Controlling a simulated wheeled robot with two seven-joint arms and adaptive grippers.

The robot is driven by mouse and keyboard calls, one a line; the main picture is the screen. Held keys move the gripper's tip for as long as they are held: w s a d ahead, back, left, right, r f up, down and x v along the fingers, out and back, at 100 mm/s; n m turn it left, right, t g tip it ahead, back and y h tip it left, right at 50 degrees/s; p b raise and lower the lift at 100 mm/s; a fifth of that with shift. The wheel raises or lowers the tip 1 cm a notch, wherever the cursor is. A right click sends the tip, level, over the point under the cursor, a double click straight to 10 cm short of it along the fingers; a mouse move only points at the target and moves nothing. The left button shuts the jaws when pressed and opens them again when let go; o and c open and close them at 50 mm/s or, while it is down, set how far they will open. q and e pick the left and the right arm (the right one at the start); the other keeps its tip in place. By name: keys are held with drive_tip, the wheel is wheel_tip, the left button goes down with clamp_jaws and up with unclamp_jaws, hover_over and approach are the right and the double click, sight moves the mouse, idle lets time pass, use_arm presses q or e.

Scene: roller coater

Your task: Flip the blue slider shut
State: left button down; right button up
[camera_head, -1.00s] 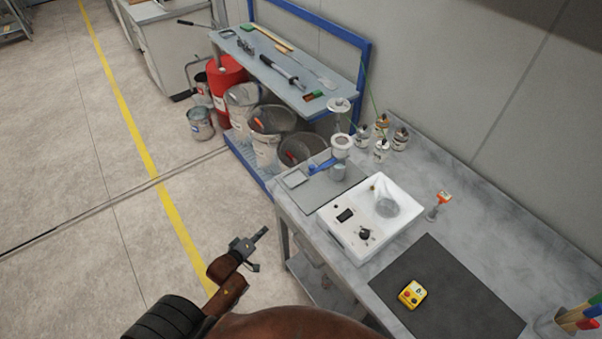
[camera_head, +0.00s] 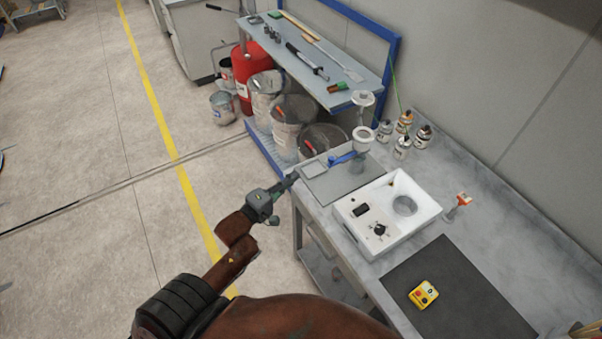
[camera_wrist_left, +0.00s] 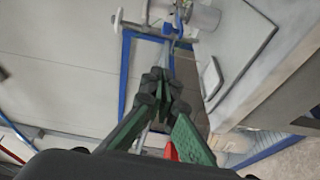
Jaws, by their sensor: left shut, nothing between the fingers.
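The blue slider (camera_head: 343,159) is a small blue lever on the side of a metal stand with a funnel cup (camera_head: 361,140), at the back left of the grey workbench. In the left wrist view the blue slider (camera_wrist_left: 179,20) shows small near the top, beyond the fingertips. My left gripper (camera_head: 291,181) is at the bench's left edge, in front of and left of the slider and apart from it. In the left wrist view its green and black fingers (camera_wrist_left: 161,76) are closed together with nothing between them. My right gripper is not seen.
A grey plate (camera_head: 330,190) lies under the stand. A white device with a knob (camera_head: 388,217) stands right of it. Several small bottles (camera_head: 403,148) stand behind. A shelf (camera_head: 315,62) with buckets below is at the back. A yellow button box (camera_head: 424,295) lies on a dark mat.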

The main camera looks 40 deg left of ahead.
use_arm(q)
drive_tip(key=w+d, duration=0.3)
drive_tip(key=w, duration=0.8)
drive_tip(key=shift+d+f, duration=0.25)
drive_tip(key=shift+d, duration=0.1)
